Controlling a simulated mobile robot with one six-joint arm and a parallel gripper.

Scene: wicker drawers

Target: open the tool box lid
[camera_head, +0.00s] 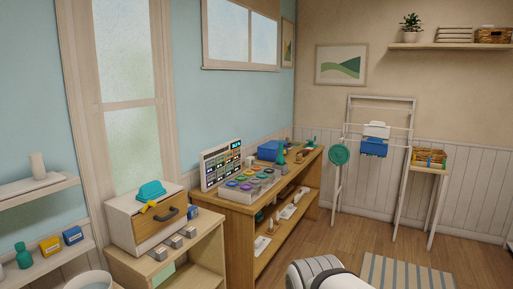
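A small blue box (268,150) stands at the back of the wooden workbench, near the wall; it looks like the tool box. It is small in the picture, and I cannot tell whether its lid is open or shut. A green upright item (281,153) is beside it on the right. A white rounded part of my own body shows at the bottom edge. My gripper is not in view.
A panel of coloured knobs (247,184) and an upright display (221,164) occupy the near end of the workbench (236,205). A white box with a wooden drawer front (157,232) stands at left. A drying rack (376,140) is at the back.

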